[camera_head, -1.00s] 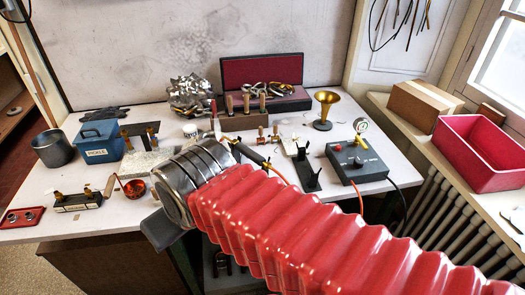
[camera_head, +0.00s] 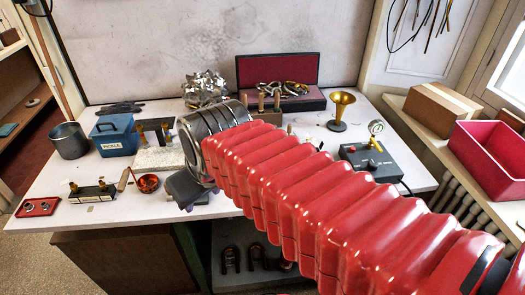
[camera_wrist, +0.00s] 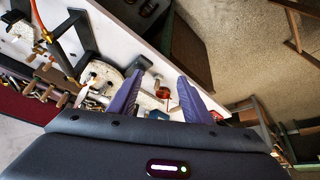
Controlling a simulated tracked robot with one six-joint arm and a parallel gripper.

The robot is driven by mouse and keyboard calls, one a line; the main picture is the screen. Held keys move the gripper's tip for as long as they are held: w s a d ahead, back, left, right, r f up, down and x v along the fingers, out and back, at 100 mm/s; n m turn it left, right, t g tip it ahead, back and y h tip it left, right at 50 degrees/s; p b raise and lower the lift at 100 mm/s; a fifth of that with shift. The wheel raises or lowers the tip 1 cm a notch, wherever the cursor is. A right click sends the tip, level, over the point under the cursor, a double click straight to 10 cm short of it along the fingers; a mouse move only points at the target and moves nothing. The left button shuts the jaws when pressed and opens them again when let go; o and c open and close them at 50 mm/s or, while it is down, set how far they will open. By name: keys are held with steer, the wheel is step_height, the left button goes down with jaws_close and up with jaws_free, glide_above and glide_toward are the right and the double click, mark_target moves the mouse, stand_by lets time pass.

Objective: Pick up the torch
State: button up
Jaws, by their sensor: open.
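The torch (camera_wrist: 59,54) shows at the upper left of the wrist view, a dark slim body with an orange hose (camera_wrist: 40,16) running from it. In the head view it is hidden behind my red-sleeved arm. My gripper (camera_wrist: 160,96) is open, with two purple-grey fingers spread and nothing held between them. In the wrist view the torch lies to the left of both fingers, apart from them. In the head view one dark finger of my gripper (camera_head: 187,188) shows over the front of the table, below a pale block.
A blue pickle box (camera_head: 115,137), grey pot (camera_head: 69,141) and copper ladle (camera_head: 148,183) stand on the left. A red-lined case (camera_head: 277,70) and brass horn bell (camera_head: 341,104) stand behind my arm. A grey gauge box (camera_head: 371,161) is on the right.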

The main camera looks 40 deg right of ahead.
steer(key=w+d, duration=0.4)
steer(key=d, duration=0.8)
steer(key=w+d+h, duration=0.1)
steer(key=w+d, duration=0.2)
steer(key=d, duration=0.9)
steer(key=shift+w+d+g+h, duration=0.3)
steer(key=shift+w+d+g, duration=0.05)
steer(key=shift+g, duration=0.05)
steer(key=shift+x, duration=4.25)
steer(key=shift+x, duration=2.6)
steer(key=shift+d, duration=0.2)
